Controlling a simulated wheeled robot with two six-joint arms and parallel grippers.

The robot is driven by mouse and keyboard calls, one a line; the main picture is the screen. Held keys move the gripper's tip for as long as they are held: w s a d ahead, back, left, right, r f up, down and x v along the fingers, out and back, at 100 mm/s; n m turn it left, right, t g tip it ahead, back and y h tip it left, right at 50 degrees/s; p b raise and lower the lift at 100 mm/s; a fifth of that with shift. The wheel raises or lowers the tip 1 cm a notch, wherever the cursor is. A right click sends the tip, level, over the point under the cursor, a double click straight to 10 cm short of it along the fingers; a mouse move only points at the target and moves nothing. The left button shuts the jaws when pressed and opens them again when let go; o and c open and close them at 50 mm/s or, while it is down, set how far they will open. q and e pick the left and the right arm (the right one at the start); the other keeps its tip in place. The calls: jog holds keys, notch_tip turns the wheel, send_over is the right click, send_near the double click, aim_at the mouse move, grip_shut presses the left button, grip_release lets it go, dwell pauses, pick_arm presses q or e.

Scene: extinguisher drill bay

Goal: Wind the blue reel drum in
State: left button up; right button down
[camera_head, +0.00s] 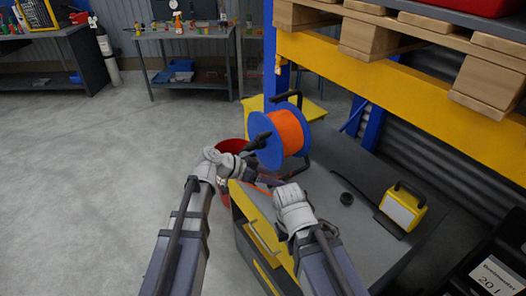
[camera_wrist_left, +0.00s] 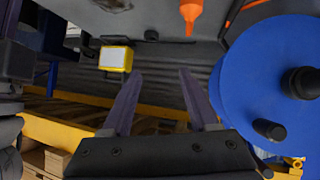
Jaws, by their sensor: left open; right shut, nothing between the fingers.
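The blue reel drum (camera_head: 259,157) stands on the grey bench with orange cable (camera_head: 287,131) wound between its flanges. Its near flange fills the right side of the left wrist view (camera_wrist_left: 250,75), with a black hub (camera_wrist_left: 302,83) and a smaller black knob (camera_wrist_left: 269,130) on its face. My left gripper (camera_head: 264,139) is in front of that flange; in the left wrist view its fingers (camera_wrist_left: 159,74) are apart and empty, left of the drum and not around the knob. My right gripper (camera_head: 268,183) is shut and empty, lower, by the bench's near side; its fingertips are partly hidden.
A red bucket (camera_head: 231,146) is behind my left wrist. A yellow rack beam (camera_head: 400,75) with pallets overhangs the bench. The floor at left is clear.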

aim_at(258, 137)
pick_arm(q)
jog(key=w+a+r+t+h+b, duration=0.1)
jog(key=w+a+t, duration=0.1)
jog(key=w+a, duration=0.1)
jog(key=w+a+r+m+t+h+b, duration=0.1)
jog(key=w+a+r+t+b, duration=0.1)
jog(key=w+a, duration=0.2)
jog(key=w+a+r+t+h+b, duration=0.1)
jog(key=w+a+t+b, duration=0.1)
jog(key=w+a+t, duration=0.1)
jog(key=shift+w+a+r+m, duration=0.15)
jog(key=shift+w+r+m, duration=0.2)
jog(key=shift+w, duration=0.2)
jog(key=shift+x, duration=3.95)
pick_arm(e)
notch_tip(258, 137, down, 7)
pick_arm(q)
jog(key=shift+s+r, duration=0.1)
grip_shut()
